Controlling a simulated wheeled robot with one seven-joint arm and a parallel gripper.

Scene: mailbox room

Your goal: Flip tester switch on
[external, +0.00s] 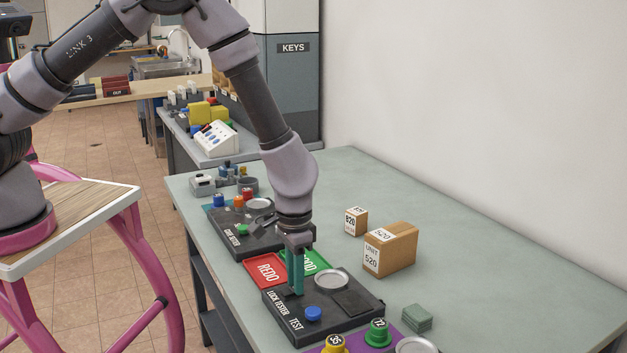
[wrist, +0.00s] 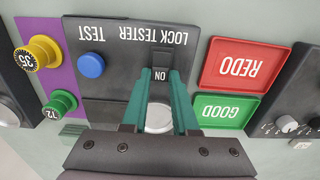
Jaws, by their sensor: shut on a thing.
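The lock tester (external: 367,311) is a dark flat box on the green table, with "LOCK TESTER" and "TEST" on its front edge. In the wrist view the tester (wrist: 118,60) shows a black switch (wrist: 160,74) marked "ON". A blue button (wrist: 91,65) and a round silver plate (wrist: 159,118) are on the same box. My gripper (external: 296,289) points down at the tester. In the wrist view its teal fingers (wrist: 161,80) are on both sides of the switch, shut on it. The switch is hidden by the fingers in the external view.
A red REDO tray (external: 264,270) and a green GOOD tray (external: 318,260) lie beside the tester. Another dark tester (external: 235,238) stands behind them. Cardboard boxes (external: 398,250) stand to the right. Yellow and green numbered knobs (wrist: 39,53) sit on a purple strip.

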